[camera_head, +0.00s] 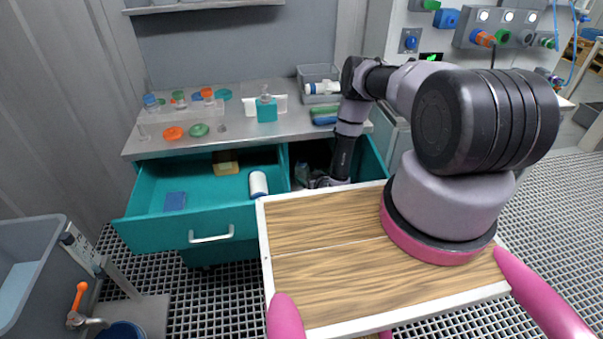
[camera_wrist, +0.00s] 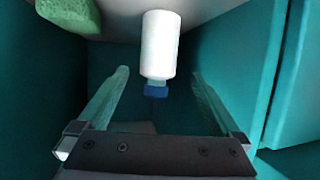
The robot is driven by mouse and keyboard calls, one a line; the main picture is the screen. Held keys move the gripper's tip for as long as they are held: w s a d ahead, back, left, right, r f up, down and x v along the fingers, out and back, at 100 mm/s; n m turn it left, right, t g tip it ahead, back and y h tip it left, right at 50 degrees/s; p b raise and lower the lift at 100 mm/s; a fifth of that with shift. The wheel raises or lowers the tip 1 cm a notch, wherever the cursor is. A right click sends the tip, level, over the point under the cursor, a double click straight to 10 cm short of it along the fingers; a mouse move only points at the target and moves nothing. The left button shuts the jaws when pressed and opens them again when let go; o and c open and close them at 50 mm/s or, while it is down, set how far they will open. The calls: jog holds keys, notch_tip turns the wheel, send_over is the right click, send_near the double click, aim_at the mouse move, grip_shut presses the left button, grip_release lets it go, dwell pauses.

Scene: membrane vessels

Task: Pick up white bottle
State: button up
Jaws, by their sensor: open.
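In the wrist view, a white bottle (camera_wrist: 160,45) with a blue cap (camera_wrist: 155,91) lies near the top middle, cap end toward my gripper. My gripper (camera_wrist: 159,75) is open, one finger on each side of the cap end, with visible gaps; I cannot tell whether the bottle is fully between the fingers in depth. In the head view my gripper (camera_head: 322,182) is down inside the right teal drawer, partly hidden by its walls. A white bottle (camera_head: 258,183) with a dark end lies in the left drawer; another white, blue-capped bottle (camera_head: 322,88) lies in the grey bin.
Teal drawer walls (camera_wrist: 232,75) stand close around my gripper. A green sponge (camera_wrist: 70,12) lies at upper left in the wrist view. The counter (camera_head: 246,128) carries coloured lids.

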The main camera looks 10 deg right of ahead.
aim_at(302, 169)
jog(key=shift+r+x, duration=0.15)
jog(key=shift+x, duration=1.65)
jog(key=shift+r+x, duration=0.1)
jog(key=shift+x, duration=1.7)
jog(key=shift+w+d, duration=0.15)
jog(key=c, duration=1.4)
jog(key=shift+r, duration=0.2)
